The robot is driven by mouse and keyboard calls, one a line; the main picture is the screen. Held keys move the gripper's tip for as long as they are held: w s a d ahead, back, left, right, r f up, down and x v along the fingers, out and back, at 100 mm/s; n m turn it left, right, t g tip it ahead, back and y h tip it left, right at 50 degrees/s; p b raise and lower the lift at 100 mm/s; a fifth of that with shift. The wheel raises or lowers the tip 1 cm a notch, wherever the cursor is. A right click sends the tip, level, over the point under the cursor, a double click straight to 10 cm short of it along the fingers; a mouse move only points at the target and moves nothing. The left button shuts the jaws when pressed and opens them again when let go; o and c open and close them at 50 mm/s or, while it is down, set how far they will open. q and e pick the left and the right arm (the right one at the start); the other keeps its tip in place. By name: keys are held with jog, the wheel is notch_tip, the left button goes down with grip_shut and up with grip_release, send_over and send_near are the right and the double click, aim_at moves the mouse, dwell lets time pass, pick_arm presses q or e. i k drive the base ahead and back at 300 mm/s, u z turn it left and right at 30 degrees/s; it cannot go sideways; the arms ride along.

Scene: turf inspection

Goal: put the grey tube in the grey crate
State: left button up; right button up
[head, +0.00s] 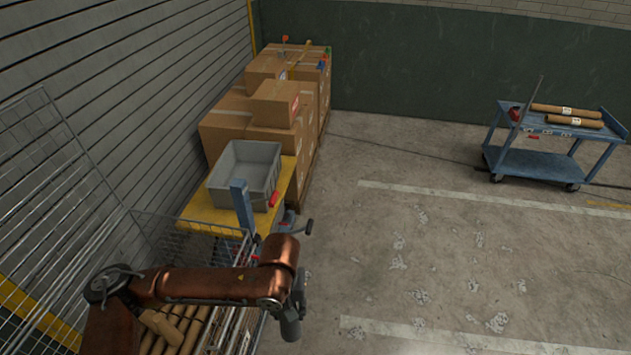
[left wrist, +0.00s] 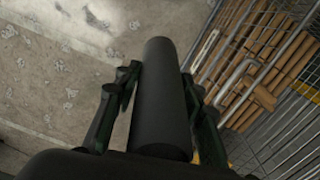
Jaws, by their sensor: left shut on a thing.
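The dark grey tube (left wrist: 163,115) lies lengthwise between the fingers of my left gripper (left wrist: 160,78) in the left wrist view. The gripper is shut on it, with a finger on each side. In the head view my copper left arm reaches right across the wire cage, and its wrist end hangs past the cage's edge. I cannot clearly tell tube from gripper there. The grey crate (head: 233,193) stands open on a yellow top, above and left of my wrist in the head view. Its visible inside looks empty. My right gripper is not in view.
A wire cage (head: 60,130) with several brown tubes (head: 172,325) is at lower left; its mesh also shows in the left wrist view (left wrist: 285,125). Stacked cardboard boxes (head: 225,130) stand behind the crate. A blue cart (head: 540,165) is far right. The floor between is clear.

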aim_at(250, 185)
jog(key=z, duration=0.4)
jog(key=i, duration=5.15)
jog(key=u, duration=2.75)
jog(key=i, duration=0.55)
jog(key=u, duration=0.05)
